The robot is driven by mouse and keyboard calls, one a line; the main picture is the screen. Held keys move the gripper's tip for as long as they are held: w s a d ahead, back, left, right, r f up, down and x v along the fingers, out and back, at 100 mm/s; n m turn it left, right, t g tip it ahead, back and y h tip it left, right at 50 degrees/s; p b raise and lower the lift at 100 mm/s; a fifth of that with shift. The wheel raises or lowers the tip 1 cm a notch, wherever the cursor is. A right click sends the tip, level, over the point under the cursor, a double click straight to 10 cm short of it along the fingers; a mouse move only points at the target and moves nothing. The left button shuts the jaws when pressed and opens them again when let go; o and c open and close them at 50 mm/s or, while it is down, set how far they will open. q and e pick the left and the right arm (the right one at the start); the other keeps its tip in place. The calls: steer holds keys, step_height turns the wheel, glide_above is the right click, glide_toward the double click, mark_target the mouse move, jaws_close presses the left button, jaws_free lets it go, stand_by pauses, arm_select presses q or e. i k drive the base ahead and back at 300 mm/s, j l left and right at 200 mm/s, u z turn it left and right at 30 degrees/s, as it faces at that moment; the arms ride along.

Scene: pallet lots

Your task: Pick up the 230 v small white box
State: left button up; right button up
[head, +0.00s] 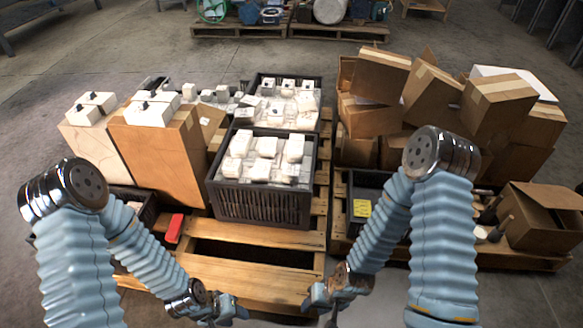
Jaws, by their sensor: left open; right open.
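Several small white boxes (265,147) lie in the front black crate (262,207). More white boxes (288,86) sit in the black crate behind it. Other white boxes (147,114) with dark tops stand on tall brown boxes (165,160) at the left. Markings are too small to read, so I cannot tell which box is the 230 V one. My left gripper (222,311) is low at the front edge of the left pallet, open and apart from the boxes. My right gripper (325,297) is open, just right of it, also below the crates.
A wooden pallet (250,285) carries the crates, with bare slats in front. A red object (174,228) lies at its left. Brown cartons (495,105) are heaped on the right pallet. An open carton (540,215) stands at far right. Loaded pallets stand behind, across clear floor.

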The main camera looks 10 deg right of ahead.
mark_target(232, 168)
steer(key=z, duration=0.75)
steer(key=k+j+z, duration=0.25)
steer(key=j, duration=0.2)
steer(key=k+j+z, duration=0.1)
steer(key=j+z, duration=0.2)
steer(key=j, duration=0.15)
steer(key=k+j+z, duration=0.25)
steer(key=j, duration=0.15)
steer(key=k+j, duration=0.1)
steer(key=j, duration=0.25)
steer(key=i, duration=0.4)
